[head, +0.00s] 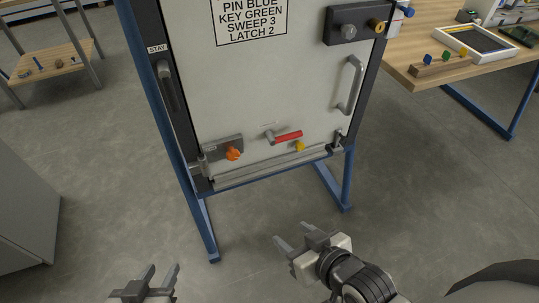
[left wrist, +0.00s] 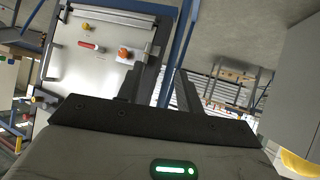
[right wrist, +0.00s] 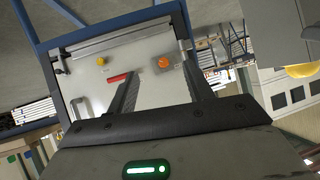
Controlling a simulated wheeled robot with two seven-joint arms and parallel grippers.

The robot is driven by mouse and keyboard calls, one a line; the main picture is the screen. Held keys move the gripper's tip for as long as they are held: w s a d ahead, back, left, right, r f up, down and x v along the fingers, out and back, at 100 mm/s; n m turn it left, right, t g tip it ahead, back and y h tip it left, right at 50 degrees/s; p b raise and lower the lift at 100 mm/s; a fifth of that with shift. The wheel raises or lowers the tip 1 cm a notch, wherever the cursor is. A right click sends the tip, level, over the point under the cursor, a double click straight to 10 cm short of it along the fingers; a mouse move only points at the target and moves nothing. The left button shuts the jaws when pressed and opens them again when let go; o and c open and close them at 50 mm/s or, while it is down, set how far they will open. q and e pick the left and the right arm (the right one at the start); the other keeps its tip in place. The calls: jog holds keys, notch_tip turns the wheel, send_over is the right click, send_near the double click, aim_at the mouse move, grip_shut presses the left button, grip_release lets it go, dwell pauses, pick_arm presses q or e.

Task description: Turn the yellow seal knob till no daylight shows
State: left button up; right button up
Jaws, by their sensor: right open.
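The yellow seal knob (head: 299,146) sits low on the pale door panel (head: 255,85), just below the red-handled lever (head: 285,137) and above the bottom rail. It also shows in the left wrist view (left wrist: 84,26) and in the right wrist view (right wrist: 101,61). Whether daylight shows at the door's bottom edge is too small to tell. My right gripper (head: 292,236) is open and empty, in front of and below the door, apart from the knob. My left gripper (head: 161,271) is open and empty at the bottom of the head view, farther from the door.
An orange knob (head: 234,153) on a grey block is left of the lever. A grey pull handle (head: 351,85) and a brass knob (head: 377,25) are on the right. A blue frame leg (head: 208,230) stands at left. A wooden table (head: 430,75) stands at right. The floor between is clear.

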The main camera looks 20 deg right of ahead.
pick_arm(q)
jog(key=w+d+f+t+h+b, duration=0.1)
jog(key=d+f+t+h+b, duration=0.3)
jog(key=b, duration=1)
jog(key=w+d+f+g+h+b, duration=0.1)
jog(key=d+f+b, duration=0.2)
jog(key=f+b, duration=0.75)
pick_arm(e)
jog(key=t+h+b, duration=0.2)
jog(key=t+b, duration=0.5)
send_near(301, 149)
jog(key=w, duration=0.2)
jog(key=w+b, duration=0.1)
jog(key=w, duration=0.1)
jog(key=w+b, duration=0.1)
jog(key=w, duration=0.2)
jog(key=shift+w+a, duration=0.1)
jog(key=shift+a, duration=0.2)
pick_arm(q)
notch_tip(301, 149, up, 10)
jog(key=w+m+t+h, duration=0.2)
jog(key=t, duration=0.1)
jog(key=shift+w+a+f+t, duration=0.15)
jog(key=shift+w+a+t, duration=0.15)
jog(key=shift+t, duration=0.1)
pick_arm(e)
jog(key=shift+w, duration=0.5)
